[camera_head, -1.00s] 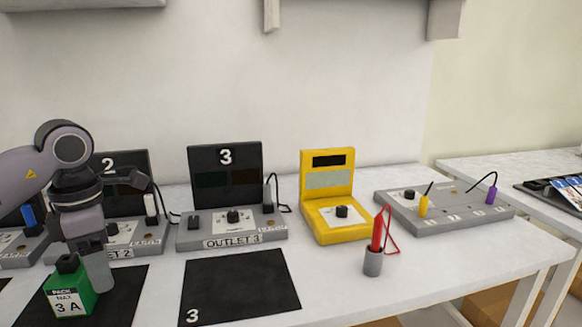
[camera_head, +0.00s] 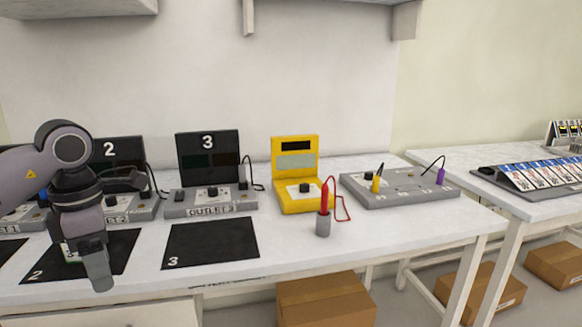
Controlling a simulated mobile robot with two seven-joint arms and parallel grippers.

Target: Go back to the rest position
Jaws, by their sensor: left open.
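A small green and white patch, likely the green pack (camera_head: 72,256), shows on black mat 2 (camera_head: 118,250) behind the gripper. The gripper hides most of it. My right gripper is not in view.
Outlet 3 (camera_head: 210,202) stands behind bare mat 3 (camera_head: 212,243). A yellow meter (camera_head: 298,198), a red probe in a grey holder (camera_head: 323,225) and a grey terminal board (camera_head: 405,200) stand to the right. Cardboard boxes (camera_head: 325,300) lie below.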

